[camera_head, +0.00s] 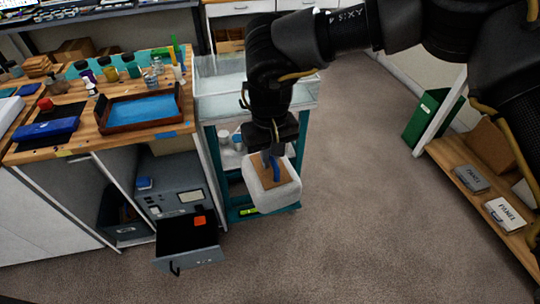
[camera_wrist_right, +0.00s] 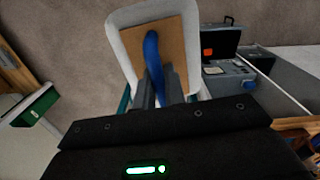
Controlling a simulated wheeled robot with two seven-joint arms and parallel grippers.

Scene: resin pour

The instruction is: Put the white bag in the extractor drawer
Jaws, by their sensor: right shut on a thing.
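The white bag (camera_head: 276,197) is a pale rounded block with a brown patch and a blue handle on top. My right gripper (camera_head: 270,158) is shut on the blue handle, and the bag hangs in front of the teal cart. It also shows in the right wrist view (camera_wrist_right: 182,55), beyond the fingers. The extractor (camera_head: 172,192) is a grey unit under the workbench. Its drawer (camera_head: 192,259) is pulled out, dark inside, with an orange patch, left of and below the bag. The open drawer also shows in the right wrist view (camera_wrist_right: 222,42). My left gripper is out of view.
The wooden workbench (camera_head: 174,134) above the extractor carries bottles and a tray with a blue surface (camera_head: 140,109). The teal cart (camera_head: 215,95) stands close behind the bag. A wooden shelf (camera_head: 460,165) with boxes is at right. The carpet between is clear.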

